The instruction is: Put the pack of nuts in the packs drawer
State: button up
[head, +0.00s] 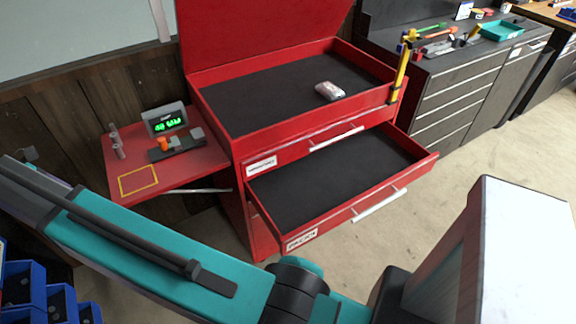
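The pack of nuts (329,91) looks like a small pale, silvery packet with a reddish tint. It lies on the dark mat of the red cart's open top tray (270,98), right of the middle. Below, a lower drawer (325,187) of the cart is pulled out. My gripper is not in view; only my teal arm links cross the bottom left.
A shut drawer with a label (262,166) sits between tray and open drawer. The raised red lid (260,30) stands behind. A side shelf (120,165) holds a green-digit display (166,121). A yellow tool (400,70) hangs at the tray's right corner. Floor (480,150) is clear at right.

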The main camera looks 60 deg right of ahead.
aim_at(347, 182)
jog(key=z, duration=0.05)
jog(key=k, duration=1.05)
jog(key=u, duration=0.05)
